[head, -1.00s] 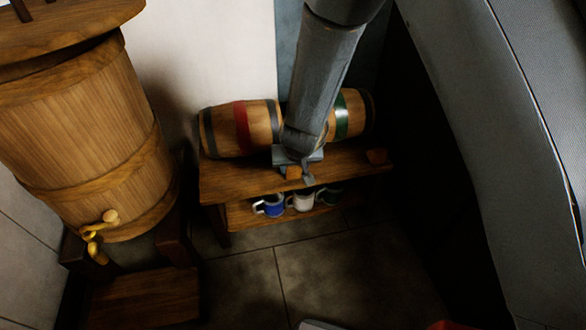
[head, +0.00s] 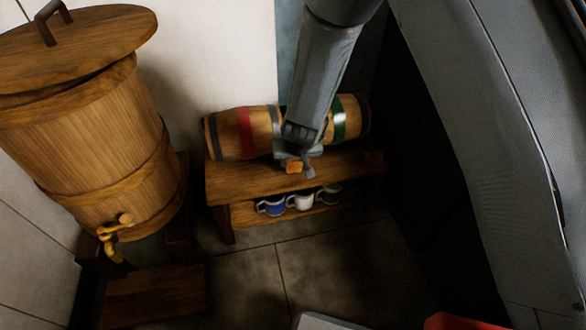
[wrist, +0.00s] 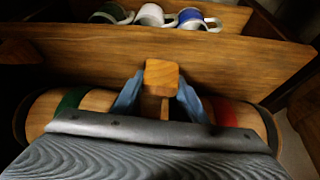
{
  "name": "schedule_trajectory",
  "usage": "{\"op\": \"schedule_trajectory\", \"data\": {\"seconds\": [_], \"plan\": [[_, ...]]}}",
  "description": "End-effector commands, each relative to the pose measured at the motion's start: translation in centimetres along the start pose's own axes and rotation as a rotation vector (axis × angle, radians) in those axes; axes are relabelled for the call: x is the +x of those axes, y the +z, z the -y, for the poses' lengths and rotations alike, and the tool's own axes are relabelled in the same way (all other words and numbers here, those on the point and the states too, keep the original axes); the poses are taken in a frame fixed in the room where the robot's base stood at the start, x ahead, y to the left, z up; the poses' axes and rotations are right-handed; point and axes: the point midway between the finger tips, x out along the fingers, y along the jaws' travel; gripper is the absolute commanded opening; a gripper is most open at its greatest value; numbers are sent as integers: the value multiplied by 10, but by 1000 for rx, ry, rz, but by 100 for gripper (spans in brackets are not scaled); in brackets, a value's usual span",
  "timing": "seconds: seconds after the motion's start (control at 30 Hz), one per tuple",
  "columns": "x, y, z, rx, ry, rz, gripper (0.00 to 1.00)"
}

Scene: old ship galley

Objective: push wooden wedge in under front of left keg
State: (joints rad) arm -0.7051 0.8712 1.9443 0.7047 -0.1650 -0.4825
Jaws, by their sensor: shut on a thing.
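The left keg (head: 226,134), with a red band, lies on its side at the back of a low wooden bench (head: 235,184). In the wrist view it shows on the right (wrist: 240,115). My gripper (head: 296,166) is shut on the wooden wedge (wrist: 163,75), a light block between its two blue-grey fingers. In the head view the wedge (head: 293,167) is a small orange patch at the bench top, in front of where the kegs meet. The wedge's far end and any contact with a keg are hidden by my gripper.
A second keg (head: 349,117) with a green band lies to the right, along the same line. Blue (head: 271,206), white (head: 300,201) and dark (head: 329,195) mugs stand on the lower shelf. A large wooden barrel (head: 95,150) with a brass tap stands left.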

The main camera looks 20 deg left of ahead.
Motion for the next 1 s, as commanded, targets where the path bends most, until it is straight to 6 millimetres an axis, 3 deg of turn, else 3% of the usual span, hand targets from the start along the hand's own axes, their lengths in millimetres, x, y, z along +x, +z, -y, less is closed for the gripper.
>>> {"op": "schedule_trajectory", "data": {"seconds": [0.23,0.33,0.73,1.0], "plan": [[1,0,1,-1,0,0,26],[2,1,11,-7,-3,-2,26],[2,19,106,-65,-32,-4,26],[1,26,128,-77,-39,0,26]]}}
